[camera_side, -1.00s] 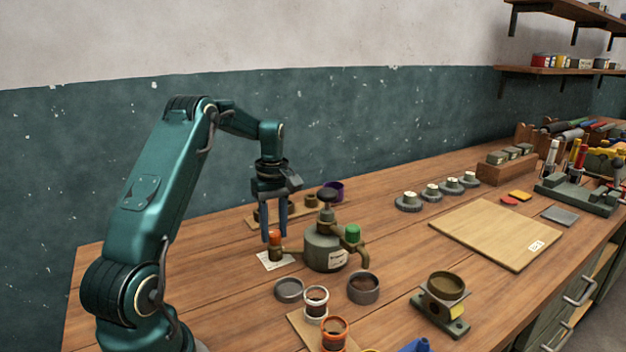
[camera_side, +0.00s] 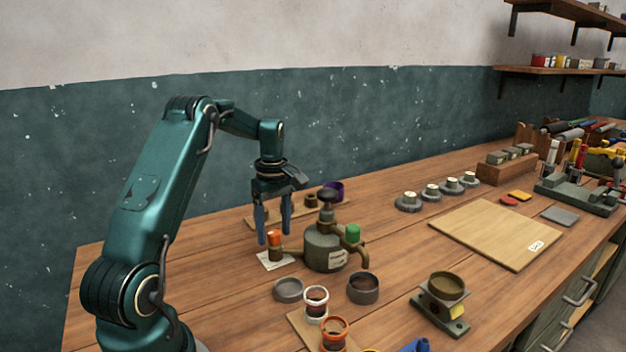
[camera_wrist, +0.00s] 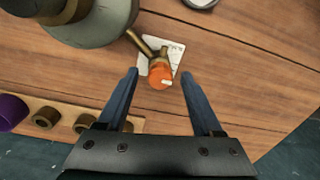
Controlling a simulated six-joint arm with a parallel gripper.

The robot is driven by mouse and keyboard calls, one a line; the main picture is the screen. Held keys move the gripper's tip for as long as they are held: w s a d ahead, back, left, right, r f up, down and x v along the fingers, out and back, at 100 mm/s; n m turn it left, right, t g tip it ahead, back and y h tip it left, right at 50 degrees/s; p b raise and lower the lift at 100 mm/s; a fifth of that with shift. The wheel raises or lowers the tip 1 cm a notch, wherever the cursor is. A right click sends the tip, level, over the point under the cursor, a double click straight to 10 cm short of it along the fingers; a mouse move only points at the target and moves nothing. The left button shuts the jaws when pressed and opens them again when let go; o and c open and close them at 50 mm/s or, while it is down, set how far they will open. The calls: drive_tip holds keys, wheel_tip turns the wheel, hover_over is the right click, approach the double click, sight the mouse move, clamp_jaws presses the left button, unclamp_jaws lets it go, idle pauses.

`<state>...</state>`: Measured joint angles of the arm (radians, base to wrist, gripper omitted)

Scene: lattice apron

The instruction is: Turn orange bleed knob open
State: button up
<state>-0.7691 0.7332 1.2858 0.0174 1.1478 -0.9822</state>
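The orange bleed knob (camera_side: 275,238) tops a brass fitting on a side pipe of the grey pot (camera_side: 322,252). In the wrist view the knob (camera_wrist: 160,76) lies between the fingertips, with a small pale mark on its face. My gripper (camera_side: 274,240) is open, pointing down, with its fingers on either side of the knob and a visible gap to each. In the wrist view the gripper (camera_wrist: 159,72) shows its two blue fingers spread apart. A green knob (camera_side: 352,232) sits on the pot's other pipe.
A white paper card (camera_side: 268,262) lies under the orange knob's fitting. A wooden strip with a purple cup (camera_side: 333,191) lies behind the pot. A grey round tin (camera_side: 363,288) and a grey lid (camera_side: 289,289) stand in front. The board (camera_side: 485,235) lies to the right.

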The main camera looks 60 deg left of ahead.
sight(275, 232)
wheel_tip(275, 232, up, 5)
drive_tip(key=shift+w+f, duration=0.1)
idle(0.6)
